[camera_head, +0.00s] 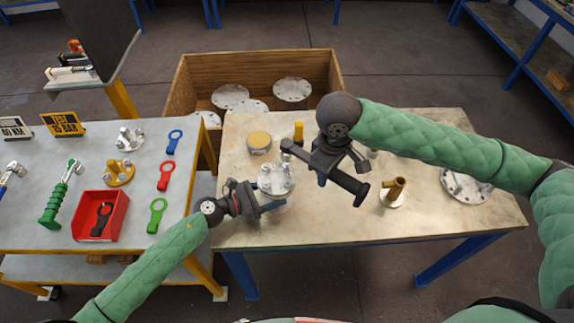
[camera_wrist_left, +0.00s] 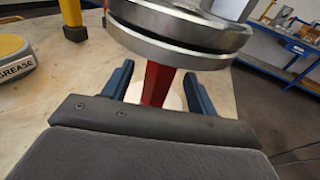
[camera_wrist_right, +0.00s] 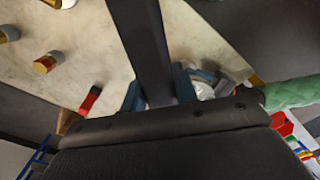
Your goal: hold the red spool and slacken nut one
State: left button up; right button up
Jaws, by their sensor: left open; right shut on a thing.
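The red spool (camera_wrist_left: 157,84) shows in the left wrist view as a red neck under a round steel flange. The flanged vessel's bolted top (camera_head: 275,180) shows in the head view at the table's left part. My left gripper (camera_head: 262,205) is open, its blue fingers on either side of the red neck, with gaps visible. My right gripper (camera_head: 330,168) is shut on a dark long-handled tool (camera_head: 349,184), held above the table just right of the vessel. In the right wrist view the tool's dark bar (camera_wrist_right: 143,40) runs up from between the fingers. I cannot tell which nut is nut one.
A grease tin (camera_head: 259,145) and a yellow post (camera_head: 298,132) stand behind the vessel. A brass-coloured piece (camera_head: 395,190) and a steel flange (camera_head: 466,186) are at right. A wooden crate (camera_head: 258,67) stands behind. The left table holds wrenches and a red tray (camera_head: 100,226).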

pick_arm(q)
jog(key=v, duration=1.1)
jog(key=shift+s+a, duration=0.1)
jog(key=shift+a, duration=0.1)
